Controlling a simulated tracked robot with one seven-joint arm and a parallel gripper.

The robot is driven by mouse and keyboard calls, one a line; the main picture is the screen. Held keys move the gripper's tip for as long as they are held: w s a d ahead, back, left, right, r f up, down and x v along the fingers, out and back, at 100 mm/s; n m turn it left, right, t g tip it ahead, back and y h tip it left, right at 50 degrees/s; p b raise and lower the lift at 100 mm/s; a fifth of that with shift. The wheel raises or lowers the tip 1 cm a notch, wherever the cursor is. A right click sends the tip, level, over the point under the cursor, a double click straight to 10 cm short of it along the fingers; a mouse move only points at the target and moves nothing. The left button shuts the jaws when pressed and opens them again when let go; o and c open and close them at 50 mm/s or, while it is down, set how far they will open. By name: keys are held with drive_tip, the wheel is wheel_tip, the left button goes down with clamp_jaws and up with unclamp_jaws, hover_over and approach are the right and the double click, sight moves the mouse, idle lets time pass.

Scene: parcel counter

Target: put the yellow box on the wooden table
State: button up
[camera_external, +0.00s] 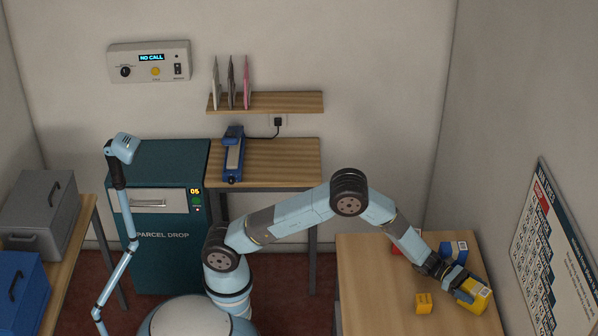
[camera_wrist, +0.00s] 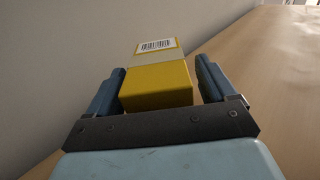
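The yellow box (camera_external: 473,294), with a pale band and a white barcode label, is at the right edge of the wooden-topped table (camera_external: 375,290) on the right. Whether its underside touches the tabletop is hard to tell. My gripper (camera_external: 457,284) reaches down to it from the upper left. In the wrist view the yellow box (camera_wrist: 158,85) lies between the two blue fingers of my gripper (camera_wrist: 160,88). A narrow gap shows on each side of it, so the fingers look open around it. Another wooden table (camera_external: 275,160) stands against the back wall.
A small yellow-orange block (camera_external: 423,303), a blue item (camera_external: 453,250) and a partly hidden red item (camera_external: 403,248) are on the right table. A blue device (camera_external: 233,155) lies on the back table, beside the parcel drop cabinet (camera_external: 160,220). The right table's left part is clear.

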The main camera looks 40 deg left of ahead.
drive_tip(key=a, duration=0.5)
drive_tip(key=shift+a+r, duration=0.1)
drive_tip(key=shift+r, duration=0.3)
wheel_tip(320, 180, up, 6)
drive_tip(key=shift+r, duration=0.25)
